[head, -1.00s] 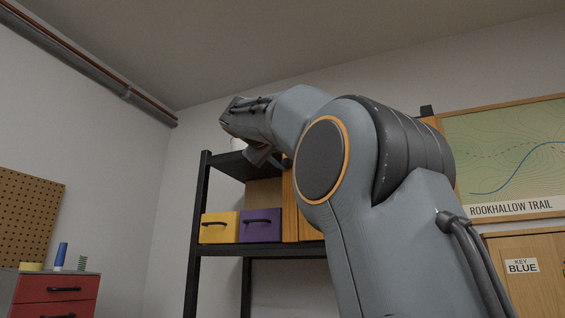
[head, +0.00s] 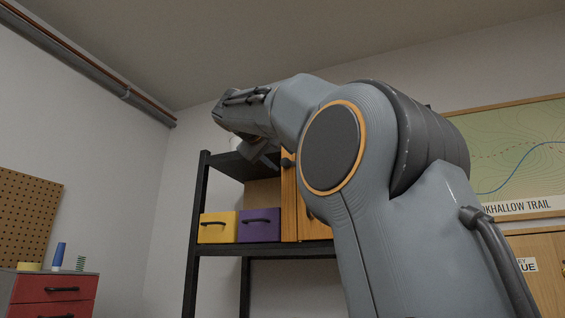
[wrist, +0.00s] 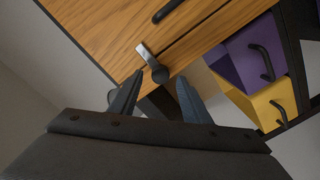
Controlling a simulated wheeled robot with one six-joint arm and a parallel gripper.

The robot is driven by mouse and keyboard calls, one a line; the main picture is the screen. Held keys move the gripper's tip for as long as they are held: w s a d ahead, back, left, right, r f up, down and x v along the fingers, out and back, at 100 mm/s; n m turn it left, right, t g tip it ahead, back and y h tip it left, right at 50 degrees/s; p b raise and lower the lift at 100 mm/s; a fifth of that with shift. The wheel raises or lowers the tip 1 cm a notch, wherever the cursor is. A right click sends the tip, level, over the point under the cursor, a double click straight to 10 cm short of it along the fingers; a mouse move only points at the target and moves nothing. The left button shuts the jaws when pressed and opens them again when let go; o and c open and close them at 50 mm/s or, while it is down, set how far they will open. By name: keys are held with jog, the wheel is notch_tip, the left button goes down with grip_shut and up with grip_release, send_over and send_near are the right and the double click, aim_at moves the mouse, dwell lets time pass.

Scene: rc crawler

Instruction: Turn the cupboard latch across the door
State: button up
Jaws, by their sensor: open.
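The wooden cupboard (wrist: 105,35) fills the upper left of the wrist view, and part of it shows behind my arm in the head view (head: 290,205). Its latch (wrist: 146,52) is a short pale metal bar with a dark round knob (wrist: 160,74) at one end. The bar lies close to the dark door seam; I cannot tell surely whether it spans it. My gripper (wrist: 157,95) is open, with its two fingers apart and the knob just beyond the gap between their tips. Nothing is held. In the head view my forearm hides most of the cupboard.
A dark pull handle (wrist: 166,11) is on the cupboard's wood. A purple bin (wrist: 240,55) and a yellow bin (wrist: 262,104) stand beside the cupboard on the black shelf rack (head: 197,220). A red drawer unit (head: 55,290) stands at far left.

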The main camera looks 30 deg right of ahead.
jog(key=v, duration=0.5)
jog(key=shift+a+b, duration=0.15)
jog(key=shift+b, duration=0.15)
jog(key=shift+f, duration=0.1)
jog(key=w+a+f+n+y, duration=0.2)
jog(key=f, duration=0.7)
jog(key=w+a+f+n+y, duration=0.1)
jog(key=w+a+f+y, duration=0.2)
jog(key=f, duration=0.6)
jog(key=s+a+f+n+g+y, duration=0.1)
jog(key=s+a+f+g+y, duration=0.15)
jog(key=f, duration=0.85)
jog(key=s+a+f+n+g+y, duration=0.1)
jog(key=a+f, duration=0.2)
jog(key=f, duration=0.9)
jog(key=s+a+f+g+y, duration=0.2)
jog(key=s+a+f, duration=0.1)
jog(key=s+f, duration=0.75)
jog(key=s+a+f+m+g+y, duration=0.1)
jog(key=s+a+f+g+y, duration=0.15)
jog(key=s+f, duration=0.8)
jog(key=s+a+f+g+y, duration=0.1)
jog(key=s+a+f+g, duration=0.25)
jog(key=s+f, duration=0.7)
jog(key=w+d+r+m+p, duration=0.2)
jog(key=d+r+p, duration=0.2)
jog(key=p, duration=0.9)
jog(key=shift+d+r+t, duration=0.3)
jog(key=shift+d+t, duration=0.05)
jog(key=shift+d, duration=0.6)
